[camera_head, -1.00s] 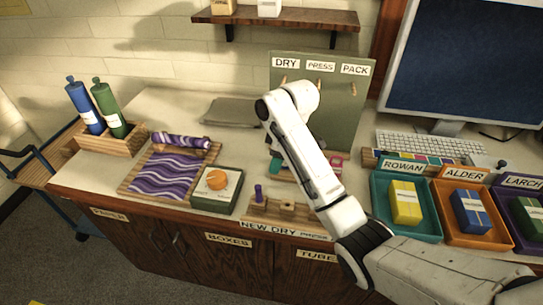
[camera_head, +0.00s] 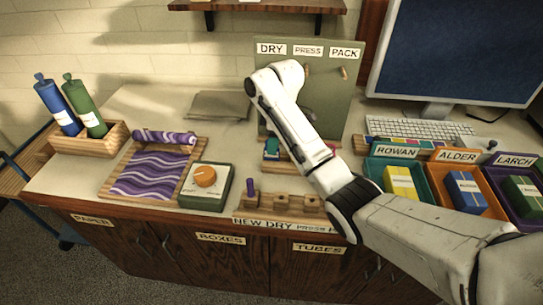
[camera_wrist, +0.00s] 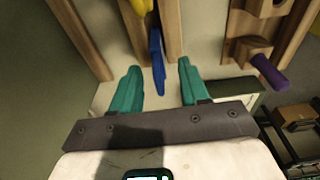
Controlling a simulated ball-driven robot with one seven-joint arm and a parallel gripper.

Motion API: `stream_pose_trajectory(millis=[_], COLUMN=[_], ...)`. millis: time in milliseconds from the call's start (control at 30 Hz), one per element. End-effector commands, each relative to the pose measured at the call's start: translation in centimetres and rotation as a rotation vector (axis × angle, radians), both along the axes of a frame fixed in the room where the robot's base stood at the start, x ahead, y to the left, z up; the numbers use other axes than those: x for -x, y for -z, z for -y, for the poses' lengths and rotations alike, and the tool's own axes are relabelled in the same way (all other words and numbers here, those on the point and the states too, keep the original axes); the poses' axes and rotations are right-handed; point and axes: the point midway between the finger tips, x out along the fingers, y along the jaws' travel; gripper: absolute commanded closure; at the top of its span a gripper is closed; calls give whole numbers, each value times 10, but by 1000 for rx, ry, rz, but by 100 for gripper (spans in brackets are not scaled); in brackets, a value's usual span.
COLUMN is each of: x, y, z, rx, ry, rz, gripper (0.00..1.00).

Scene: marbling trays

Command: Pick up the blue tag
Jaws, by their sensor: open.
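The blue tag (camera_wrist: 157,58) shows in the wrist view as a narrow blue piece beside a wooden strip. In the picture it lies between the two teal fingers of my gripper (camera_wrist: 158,80), closer to the left finger. My gripper is open, and I see no finger touching the tag. In the head view a teal part of my gripper (camera_head: 272,148) shows at the small wooden rack (camera_head: 283,164) in front of the green board. My arm hides most of that spot, and I cannot make out the blue tag there.
A green board (camera_head: 342,115) labelled DRY, PRESS, PACK stands behind my arm. A peg block (camera_head: 290,205) with a purple peg (camera_head: 251,187) and a box with an orange knob (camera_head: 206,177) stand in front. Teal (camera_head: 424,201), orange (camera_head: 494,206) and purple trays stand right.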

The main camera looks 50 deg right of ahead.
Motion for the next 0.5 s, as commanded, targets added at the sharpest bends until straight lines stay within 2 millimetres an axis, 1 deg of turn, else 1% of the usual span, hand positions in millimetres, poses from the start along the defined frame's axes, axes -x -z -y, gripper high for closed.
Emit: stream_pose_trajectory(millis=[100, 233, 333, 500], x=[-3, -5, -5, -6], y=[16, 33, 39, 41], z=[0, -1, -1, -2], rx=[-1, 0, 0, 0], ry=[2, 1, 1, 1], rz=[-5, -3, -1, 0], gripper=[55, 55, 55, 55])
